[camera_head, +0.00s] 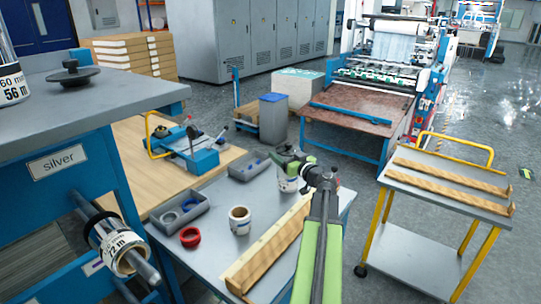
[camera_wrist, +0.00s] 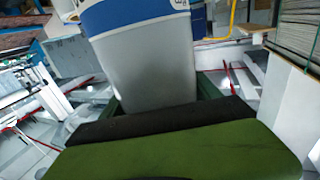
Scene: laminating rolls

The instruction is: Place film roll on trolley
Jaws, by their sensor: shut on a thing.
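In the head view my green and dark gripper (camera_head: 296,165) is over the far right part of the grey worktable. It is shut on a pale film roll (camera_head: 287,185), partly hidden by the gripper and arm. The wrist view shows a grey cylinder with a blue band and white label, likely this roll (camera_wrist: 150,70), between the dark fingers (camera_wrist: 155,110). I cannot tell whether the roll touches the table. The trolley (camera_head: 405,246), with yellow frame and two wooden rails on its grey top, stands to the right, apart from the gripper. Its top holds no roll.
The worktable (camera_head: 215,256) bears another film roll (camera_head: 240,220), a red ring (camera_head: 190,237), grey trays (camera_head: 180,212) and a wooden V-rail (camera_head: 268,250). A blue rack (camera_head: 60,220) with a roll on a rod stands left. A laminating machine (camera_head: 385,75) is behind. Floor shows between worktable and trolley.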

